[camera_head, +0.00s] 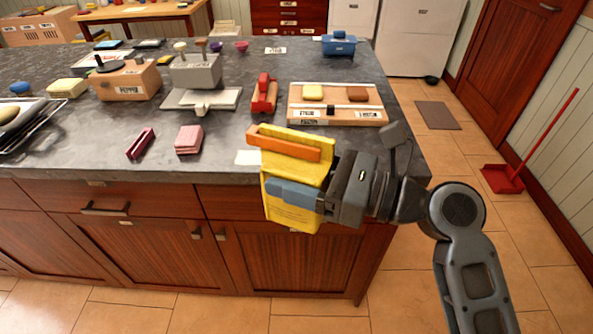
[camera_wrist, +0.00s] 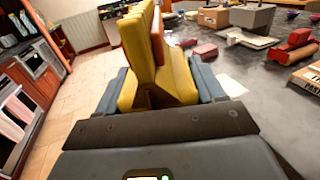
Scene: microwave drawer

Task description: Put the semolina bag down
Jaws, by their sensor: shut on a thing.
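The semolina bag appears to be the yellow bag (camera_head: 293,216) with an orange strip along its top. My gripper (camera_head: 293,193) is shut on it, and the blue fingers press on its sides. In the head view the bag is in front of the countertop's front edge, with its lower part overlapping the cabinet front. In the wrist view the yellow bag (camera_wrist: 145,50) stands up between the blue fingers (camera_wrist: 162,88). Its label is not readable. The grey stone countertop (camera_head: 90,150) lies behind and to the left of it.
A pink block (camera_head: 189,139), a dark red holder (camera_head: 140,144) and a white card (camera_head: 248,157) lie near the counter's front. A wooden board (camera_head: 345,117) with two blocks and a red object (camera_head: 264,94) stand behind the bag. Bare counter shows between the pink block and the card.

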